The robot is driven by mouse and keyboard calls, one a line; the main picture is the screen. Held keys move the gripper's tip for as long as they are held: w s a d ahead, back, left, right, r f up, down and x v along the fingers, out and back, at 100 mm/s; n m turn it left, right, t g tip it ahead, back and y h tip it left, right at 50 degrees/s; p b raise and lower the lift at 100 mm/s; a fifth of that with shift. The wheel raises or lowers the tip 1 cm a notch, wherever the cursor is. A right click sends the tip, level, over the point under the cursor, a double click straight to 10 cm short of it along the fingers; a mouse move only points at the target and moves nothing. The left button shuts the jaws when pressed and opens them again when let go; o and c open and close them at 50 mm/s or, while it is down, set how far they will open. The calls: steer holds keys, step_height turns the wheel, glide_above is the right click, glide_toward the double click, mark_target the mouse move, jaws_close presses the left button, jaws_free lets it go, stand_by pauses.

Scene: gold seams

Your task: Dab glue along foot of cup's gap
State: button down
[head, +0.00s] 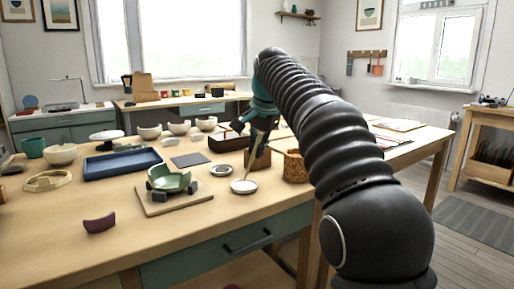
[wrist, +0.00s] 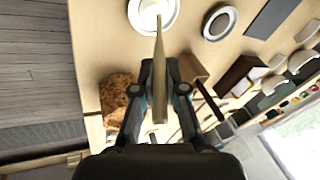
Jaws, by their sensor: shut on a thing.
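My gripper (head: 258,148) is shut on a thin pale stick (head: 252,161), which points down. In the wrist view the stick (wrist: 159,42) runs between the fingertips (wrist: 160,66) toward a small white dish (wrist: 139,20). In the head view its lower end is at the dish (head: 250,188); I cannot tell whether it touches. A green cup (head: 171,180) with a broken, uneven rim sits on a light board (head: 160,208), with dark blocks against it. It is left of my gripper. A dark purple curved shard (head: 99,224) lies alone near the table's front edge.
A round dish with a dark middle (head: 221,170) stands between cup and white dish. A woven basket (head: 295,166) is close right of my gripper. A blue tray (head: 122,164) and several bowls are behind and left. The front-middle tabletop is clear.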

steer(key=shift+f+b, duration=0.35)
steer(key=shift+f, duration=0.2)
stand_by(0.9)
step_height(320, 180, up, 3)
steer(key=p, duration=0.2)
steer(key=shift+f+p, duration=0.1)
steer(key=shift+p, duration=0.2)
steer(key=shift+r, duration=2.1)
steer(key=shift+s, duration=0.1)
